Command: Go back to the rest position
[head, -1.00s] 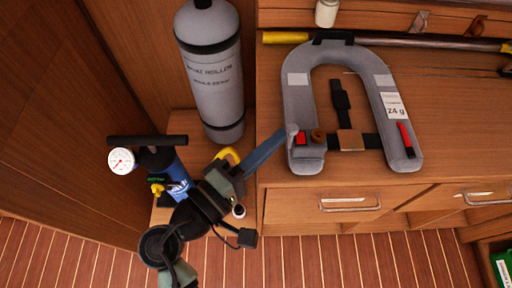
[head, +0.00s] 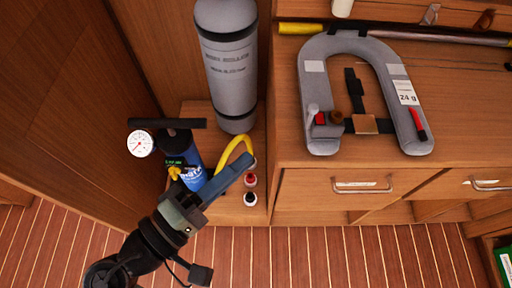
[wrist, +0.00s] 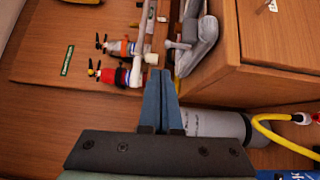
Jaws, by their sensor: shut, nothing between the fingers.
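My gripper (head: 248,162) is shut and empty. In the head view its blue fingers point up and right over the low wooden ledge, beside the yellow hose of the blue pump. In the wrist view the closed fingers (wrist: 161,78) stand in front of the grey cylinder (wrist: 215,124). The grey life vest (head: 313,90) lies on the cabinet top to the right, apart from my gripper. Part of the blue pump (head: 190,172) is hidden behind my gripper.
A grey cylinder (head: 230,70) stands behind the pump. The cabinet drawer (head: 330,197) is closed. The striped floor (head: 300,255) in front is clear.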

